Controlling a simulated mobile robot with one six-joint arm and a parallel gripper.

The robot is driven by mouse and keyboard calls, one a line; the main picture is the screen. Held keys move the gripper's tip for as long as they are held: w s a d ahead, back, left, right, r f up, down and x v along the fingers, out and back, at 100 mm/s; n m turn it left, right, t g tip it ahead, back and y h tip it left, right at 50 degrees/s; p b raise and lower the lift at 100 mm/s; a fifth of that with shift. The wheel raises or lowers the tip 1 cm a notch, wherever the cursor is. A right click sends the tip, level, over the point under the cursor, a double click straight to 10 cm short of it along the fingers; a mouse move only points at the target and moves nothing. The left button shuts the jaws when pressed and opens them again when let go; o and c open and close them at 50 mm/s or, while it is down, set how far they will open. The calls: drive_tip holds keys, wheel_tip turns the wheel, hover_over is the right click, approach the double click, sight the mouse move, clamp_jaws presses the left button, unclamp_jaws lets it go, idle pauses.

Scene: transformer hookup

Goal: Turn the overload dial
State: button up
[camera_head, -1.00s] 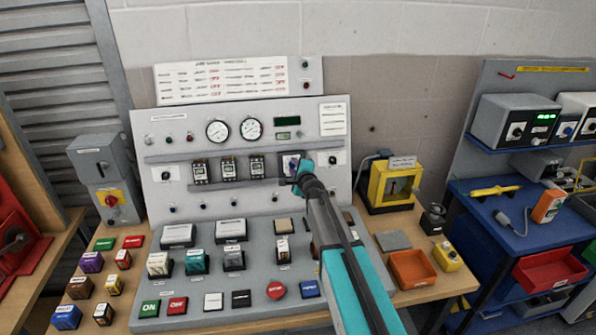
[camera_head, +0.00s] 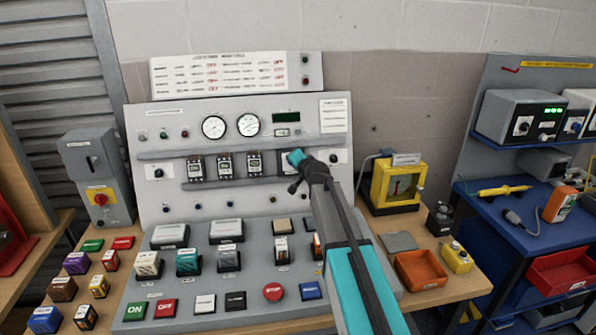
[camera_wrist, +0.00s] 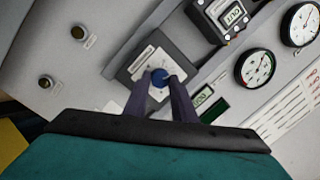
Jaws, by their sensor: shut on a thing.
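The overload dial (camera_wrist: 159,77) is a round blue knob on a square grey unit (camera_wrist: 146,61), shown tilted in the wrist view. My gripper (camera_wrist: 160,84) is shut on the dial, with one dark finger at each side of it. In the head view my gripper (camera_head: 297,170) reaches the right end of the device row on the sloped panel. There the arm hides the dial and most of its unit.
Several breakers (camera_head: 225,165) sit left of the unit on the same rail. Two round gauges (camera_head: 231,126) and a green display (camera_head: 287,117) are above. A lower desk (camera_head: 185,275) bears blocks and buttons. A yellow-framed box (camera_head: 396,186) stands to the right.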

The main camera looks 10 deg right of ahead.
drive_tip(key=shift+a+n+b, duration=0.3)
drive_tip(key=shift+n+b, duration=0.4)
drive_tip(key=shift+n, duration=0.3)
drive_tip(key=shift+f, duration=0.1)
drive_tip(key=o, duration=1)
drive_tip(key=shift+o, duration=0.2)
drive_tip(key=shift+d, duration=0.15)
